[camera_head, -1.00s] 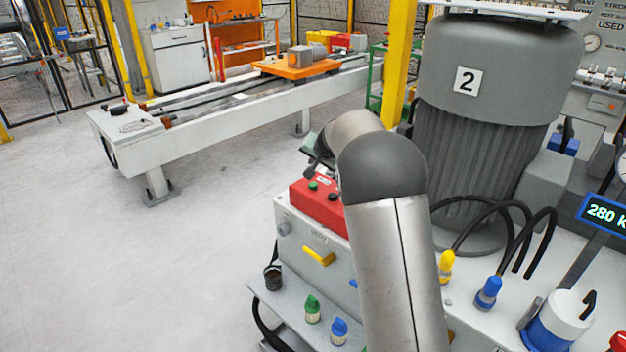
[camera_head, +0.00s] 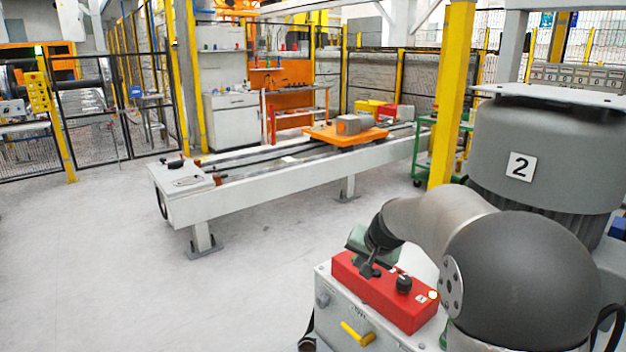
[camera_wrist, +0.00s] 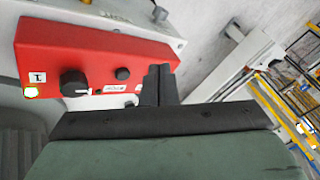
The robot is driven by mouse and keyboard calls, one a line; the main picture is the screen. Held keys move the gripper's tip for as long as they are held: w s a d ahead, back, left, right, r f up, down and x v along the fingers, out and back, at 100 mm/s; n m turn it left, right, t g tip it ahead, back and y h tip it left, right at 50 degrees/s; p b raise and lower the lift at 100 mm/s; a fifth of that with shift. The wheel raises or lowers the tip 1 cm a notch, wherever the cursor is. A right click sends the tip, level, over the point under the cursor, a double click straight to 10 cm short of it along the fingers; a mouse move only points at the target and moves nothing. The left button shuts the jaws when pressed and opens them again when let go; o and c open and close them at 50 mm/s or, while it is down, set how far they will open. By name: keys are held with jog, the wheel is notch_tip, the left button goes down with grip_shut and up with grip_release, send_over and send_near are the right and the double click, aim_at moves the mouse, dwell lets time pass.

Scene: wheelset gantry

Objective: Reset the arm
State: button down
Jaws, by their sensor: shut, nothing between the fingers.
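My gripper (camera_head: 371,271) is at the end of my bent arm, low in the middle right of the head view. It is just over the far end of a red control box (camera_head: 385,290). In the wrist view my gripper's fingers (camera_wrist: 158,70) are together and empty, in front of the red box (camera_wrist: 75,55). I cannot tell whether they touch it. The box has a black knob (camera_wrist: 74,83), a black button and a label "1". My arm hides part of the area right of the box.
The box sits on a grey cabinet with a yellow handle (camera_head: 357,334). A large grey motor marked 2 (camera_head: 548,150) stands close on the right. A long white bench (camera_head: 285,180) with an orange carriage (camera_head: 345,135) is further back. The floor at left is clear.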

jog(key=s+f+n+g+h+p, duration=0.1)
jog(key=s+n+g, duration=0.1)
jog(key=s, duration=1.6)
jog(key=s+d+f+n+g+h+p, duration=0.1)
jog(key=s+f+n+g, duration=0.1)
jog(key=s, duration=1.5)
jog(key=shift+s+f+n+g, duration=0.2)
jog(key=shift+s+n+g, duration=0.2)
jog(key=shift+g, duration=0.4)
notch_tip(320, 180, down, 25)
jog(key=d+g+b, duration=0.1)
jog(key=b, duration=2.1)
jog(key=shift+s+r+h+b, duration=0.15)
jog(key=shift+r+h+b, duration=0.05)
jog(key=shift+h+b, duration=0.2)
notch_tip(320, 180, down, 6)
jog(key=b, duration=0.5)
jog(key=shift+w+d+b, duration=0.3)
